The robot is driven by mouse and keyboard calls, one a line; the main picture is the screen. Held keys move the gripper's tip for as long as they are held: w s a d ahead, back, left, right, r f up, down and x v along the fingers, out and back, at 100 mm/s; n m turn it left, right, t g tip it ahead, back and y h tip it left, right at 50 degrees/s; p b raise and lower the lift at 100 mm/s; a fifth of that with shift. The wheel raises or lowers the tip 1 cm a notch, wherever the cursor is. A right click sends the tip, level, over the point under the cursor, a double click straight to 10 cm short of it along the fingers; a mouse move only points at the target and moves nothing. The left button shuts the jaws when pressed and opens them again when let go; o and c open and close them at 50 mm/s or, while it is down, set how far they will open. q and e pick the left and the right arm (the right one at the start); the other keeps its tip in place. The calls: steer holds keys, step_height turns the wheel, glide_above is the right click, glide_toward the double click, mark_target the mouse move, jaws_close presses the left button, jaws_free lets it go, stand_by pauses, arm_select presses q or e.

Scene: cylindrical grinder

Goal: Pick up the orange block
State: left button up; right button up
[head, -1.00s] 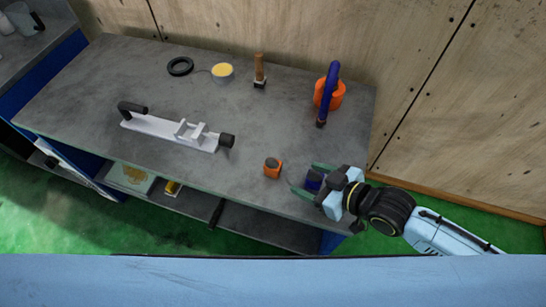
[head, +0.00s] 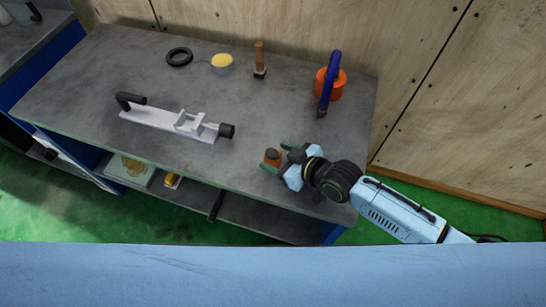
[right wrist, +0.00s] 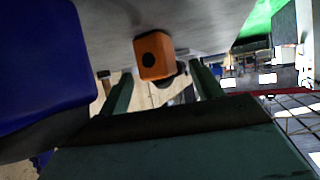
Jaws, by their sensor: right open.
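In the right wrist view the block (right wrist: 155,58) shows an orange face with a black round spot, lying between the lines of the two open fingers (right wrist: 165,82). My left gripper is not in view.
A white fixture (head: 165,125) with black ends lies left of the block. A large blue shape (right wrist: 40,55) is close to the wrist camera.

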steer(key=c, duration=1.2)
